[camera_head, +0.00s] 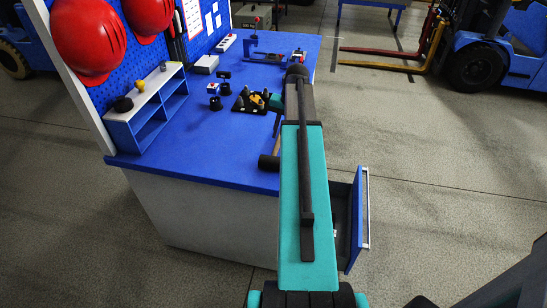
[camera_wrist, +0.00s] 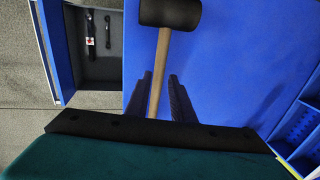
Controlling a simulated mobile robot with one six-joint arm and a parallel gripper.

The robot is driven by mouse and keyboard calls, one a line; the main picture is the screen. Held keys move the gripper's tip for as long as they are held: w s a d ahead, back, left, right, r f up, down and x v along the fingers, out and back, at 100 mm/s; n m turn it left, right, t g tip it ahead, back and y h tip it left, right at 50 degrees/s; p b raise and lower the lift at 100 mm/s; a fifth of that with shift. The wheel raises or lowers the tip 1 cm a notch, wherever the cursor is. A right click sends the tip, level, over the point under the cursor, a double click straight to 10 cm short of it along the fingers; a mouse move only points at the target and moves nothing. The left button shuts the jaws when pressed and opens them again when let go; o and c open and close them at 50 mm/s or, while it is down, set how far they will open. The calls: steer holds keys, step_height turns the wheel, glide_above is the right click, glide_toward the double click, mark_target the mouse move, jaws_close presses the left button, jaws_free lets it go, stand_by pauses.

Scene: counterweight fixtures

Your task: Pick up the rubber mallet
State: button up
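The rubber mallet has a black head (camera_wrist: 170,12) and a light wooden handle (camera_wrist: 160,62), and it lies on the blue tabletop. In the wrist view the head is at the top and the handle runs down between the two dark fingers of my gripper (camera_wrist: 160,76). The fingers are apart, one on each side of the handle, with a gap at least on the right. Their height above the table is hard to tell. In the head view the mallet head (camera_head: 268,162) shows at the table's front edge, and my arm hides most of the handle and the fingers.
An open drawer (camera_head: 356,222) sticks out at the right of the workbench (camera_head: 200,150), and tools (camera_wrist: 90,30) lie in it. A blue-and-white shelf (camera_head: 146,108), small black parts (camera_head: 216,103) and a vise-like fixture (camera_head: 265,55) stand on the bench. The front left tabletop is clear.

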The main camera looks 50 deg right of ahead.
mark_target(278, 143)
steer(key=shift+w+a+f+b, duration=0.1)
steer(key=shift+w+f+b, duration=0.1)
steer(key=shift+f+b, duration=1)
steer(key=shift+w+a+f+b, duration=0.1)
steer(key=shift+w+f+b, duration=0.1)
steer(key=shift+f+b, duration=1)
steer(key=shift+f, duration=0.2)
steer(key=shift+p, duration=0.3)
steer(key=shift+c, duration=0.2)
jaws_close()
